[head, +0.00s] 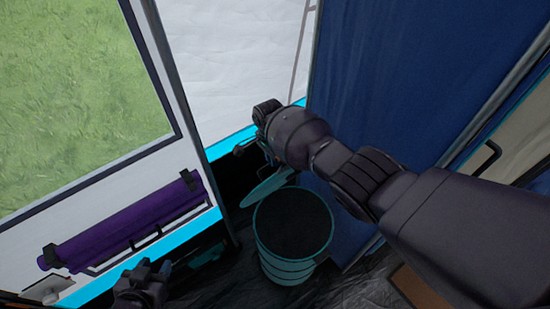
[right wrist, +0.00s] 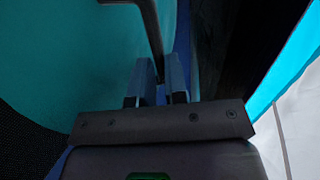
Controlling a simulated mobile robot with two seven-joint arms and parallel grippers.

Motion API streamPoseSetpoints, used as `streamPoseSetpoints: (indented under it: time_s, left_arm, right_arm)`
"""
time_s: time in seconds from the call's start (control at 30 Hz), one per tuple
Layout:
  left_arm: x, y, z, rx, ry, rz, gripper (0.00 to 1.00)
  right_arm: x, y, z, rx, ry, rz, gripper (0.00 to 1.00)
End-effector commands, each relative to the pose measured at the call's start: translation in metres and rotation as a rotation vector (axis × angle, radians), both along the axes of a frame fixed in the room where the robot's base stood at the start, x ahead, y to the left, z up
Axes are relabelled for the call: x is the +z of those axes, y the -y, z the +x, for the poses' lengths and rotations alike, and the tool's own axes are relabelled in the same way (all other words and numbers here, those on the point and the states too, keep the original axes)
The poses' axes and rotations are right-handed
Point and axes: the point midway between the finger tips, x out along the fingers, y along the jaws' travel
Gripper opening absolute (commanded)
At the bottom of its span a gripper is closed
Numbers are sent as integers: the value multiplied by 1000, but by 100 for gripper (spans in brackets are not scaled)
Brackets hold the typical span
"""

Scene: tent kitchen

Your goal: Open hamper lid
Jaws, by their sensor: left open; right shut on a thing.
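The hamper (head: 292,262) is a round teal ribbed bin on the dark floor, its top uncovered and its inside dark. Its teal lid (head: 268,188) stands tilted up at the rim's back left. In the right wrist view the lid's teal surface (right wrist: 80,50) fills the left side. My right gripper (head: 250,143) is above the lid; in the right wrist view its fingers (right wrist: 158,85) are shut on a thin dark handle (right wrist: 149,22). My left gripper (head: 142,283) is open and empty, low and left of the hamper.
A purple roll (head: 125,220) lies along the tent wall on the left, above a thin dark rail. A blue fabric panel (head: 410,75) stands close behind and right of the hamper. Dark floor (head: 335,290) is free in front of it.

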Motion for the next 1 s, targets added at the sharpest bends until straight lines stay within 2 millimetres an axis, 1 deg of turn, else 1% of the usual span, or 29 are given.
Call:
streamPoseSetpoints:
  time_s: [0.3,0.33,0.4,0.5,0.8,0.87,1.0]
  left_arm:
    - [-2,1,-1,5,-4,-4,43]
    - [-2,1,-1,5,-5,-5,43]
    - [-3,2,-1,7,-6,-6,43]
    - [-3,2,-1,8,-6,-8,43]
    - [-2,2,0,7,-4,-7,43]
    - [0,1,1,7,-1,-6,43]
    - [9,0,3,5,13,-4,43]
  right_arm:
    - [1,1,1,1,4,0,0]
    - [1,1,2,1,4,0,15]
    - [1,1,1,0,4,0,26]
    - [1,1,1,0,3,0,38]
    - [3,0,1,0,2,0,38]
    - [7,0,2,0,4,0,38]
    - [28,-2,5,1,8,1,38]
